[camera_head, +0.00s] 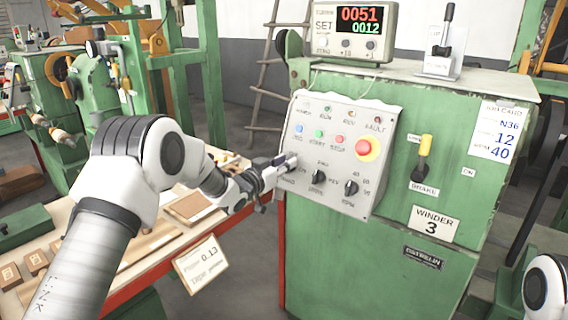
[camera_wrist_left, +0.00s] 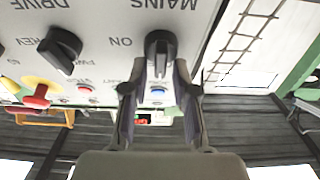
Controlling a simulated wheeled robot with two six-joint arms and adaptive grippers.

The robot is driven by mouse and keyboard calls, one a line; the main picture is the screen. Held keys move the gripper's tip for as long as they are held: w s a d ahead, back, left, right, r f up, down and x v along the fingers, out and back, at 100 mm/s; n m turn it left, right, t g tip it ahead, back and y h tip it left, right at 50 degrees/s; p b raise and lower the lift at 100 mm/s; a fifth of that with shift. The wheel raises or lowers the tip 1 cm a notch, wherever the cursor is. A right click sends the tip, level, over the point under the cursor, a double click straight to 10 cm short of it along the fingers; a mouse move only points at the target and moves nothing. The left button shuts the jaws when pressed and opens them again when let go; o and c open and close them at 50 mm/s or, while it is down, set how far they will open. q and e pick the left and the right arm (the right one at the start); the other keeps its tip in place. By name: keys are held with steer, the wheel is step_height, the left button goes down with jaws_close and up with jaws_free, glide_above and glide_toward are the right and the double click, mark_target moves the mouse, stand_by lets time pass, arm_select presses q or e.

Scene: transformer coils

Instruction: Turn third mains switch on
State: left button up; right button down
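The green Winder 3 machine (camera_head: 380,250) carries a grey control panel (camera_head: 310,190) on its front. The black mains switch (camera_wrist_left: 160,47) shows in the left wrist view, where the panel appears upside down. Its handle stands vertical in that picture, and the ON mark lies to its left. My left gripper (camera_wrist_left: 160,66) is at this switch, its two fingers on either side of the handle and some gap between them. Contact with the handle cannot be told. In the head view the left gripper (camera_head: 280,163) largely hides the switch at the panel's lower left. My right gripper is out of view.
Two other black knobs (camera_head: 318,177) sit right of the mains switch, with a red emergency button (camera_head: 366,148) above. A yellow brake lever (camera_head: 425,145) is further right. A wooden bench (camera_head: 130,280) lies left, below my left arm. Part of my right arm (camera_head: 545,287) shows at lower right.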

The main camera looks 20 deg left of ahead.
arm_select(q)
steer(key=shift+s, duration=0.1)
jaws_close()
